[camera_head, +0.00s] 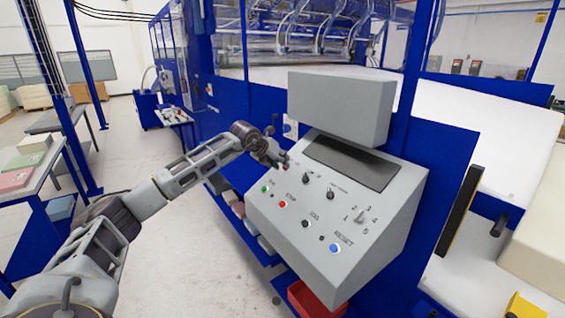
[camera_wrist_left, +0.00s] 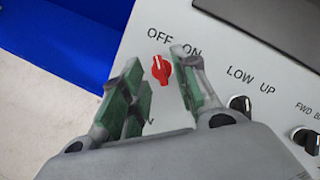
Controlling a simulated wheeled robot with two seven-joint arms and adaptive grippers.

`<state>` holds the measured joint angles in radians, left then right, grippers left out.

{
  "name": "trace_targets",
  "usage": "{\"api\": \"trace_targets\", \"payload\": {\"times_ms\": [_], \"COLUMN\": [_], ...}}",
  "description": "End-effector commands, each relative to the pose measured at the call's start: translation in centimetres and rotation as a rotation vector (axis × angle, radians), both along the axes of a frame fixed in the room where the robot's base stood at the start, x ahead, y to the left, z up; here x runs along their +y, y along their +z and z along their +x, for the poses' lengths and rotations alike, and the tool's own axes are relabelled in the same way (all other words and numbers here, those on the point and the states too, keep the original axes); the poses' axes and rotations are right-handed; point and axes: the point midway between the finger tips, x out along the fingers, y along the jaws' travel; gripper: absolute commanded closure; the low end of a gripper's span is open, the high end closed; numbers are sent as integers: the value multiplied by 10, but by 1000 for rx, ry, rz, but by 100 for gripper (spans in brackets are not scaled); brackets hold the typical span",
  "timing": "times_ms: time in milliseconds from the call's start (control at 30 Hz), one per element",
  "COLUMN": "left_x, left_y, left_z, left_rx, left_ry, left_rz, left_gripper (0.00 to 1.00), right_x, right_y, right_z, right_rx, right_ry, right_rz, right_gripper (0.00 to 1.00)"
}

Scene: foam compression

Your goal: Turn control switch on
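The control switch is a red rotary knob (camera_wrist_left: 161,69) below the printed words OFF and ON on the grey control panel (camera_wrist_left: 245,62). In the left wrist view its grip stands nearly upright, with the top leaning slightly toward OFF. My left gripper (camera_wrist_left: 158,76) is open, with one green-padded finger on each side of the knob. The pads appear apart from it. In the head view my left gripper (camera_head: 280,162) is at the panel's upper left corner and mostly hides the knob. My right gripper is not in view.
The sloped panel (camera_head: 350,250) also carries black knobs (camera_head: 307,178), a green button (camera_head: 265,189), a red button (camera_head: 283,204) and a blue RESET button (camera_head: 335,248). A grey box (camera_head: 340,105) overhangs the panel's top. Open floor (camera_head: 185,245) lies left of the panel.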

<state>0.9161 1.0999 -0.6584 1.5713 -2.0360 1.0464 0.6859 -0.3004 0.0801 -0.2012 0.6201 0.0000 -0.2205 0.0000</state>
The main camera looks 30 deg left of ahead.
Motion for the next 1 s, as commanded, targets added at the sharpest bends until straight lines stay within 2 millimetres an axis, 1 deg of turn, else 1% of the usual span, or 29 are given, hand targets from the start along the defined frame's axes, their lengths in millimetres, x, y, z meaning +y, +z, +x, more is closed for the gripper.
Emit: {"api": "trace_targets", "payload": {"times_ms": [100, 233, 633, 667, 867, 900, 1000], "left_x": [-1, -2, -2, -2, -2, -2, -2], "left_y": [-6, -11, -14, -14, -14, -14, -14], "left_z": [8, 13, 16, 16, 16, 16, 16], "left_rx": [-1, 0, 0, 0, 0, 0, 0], "left_ry": [0, 0, 0, 0, 0, 0, -1], "left_rz": [-3, -1, 0, 0, 0, 0, 1], "left_gripper": [70, 70, 70, 73, 98, 100, 100], "right_x": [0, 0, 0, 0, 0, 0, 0], "right_y": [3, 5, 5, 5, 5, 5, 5], "right_z": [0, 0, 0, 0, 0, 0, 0], "right_rx": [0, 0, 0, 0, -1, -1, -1], "right_ry": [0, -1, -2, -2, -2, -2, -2], "right_rz": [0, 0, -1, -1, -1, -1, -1], "right_gripper": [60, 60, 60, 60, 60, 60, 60]}}
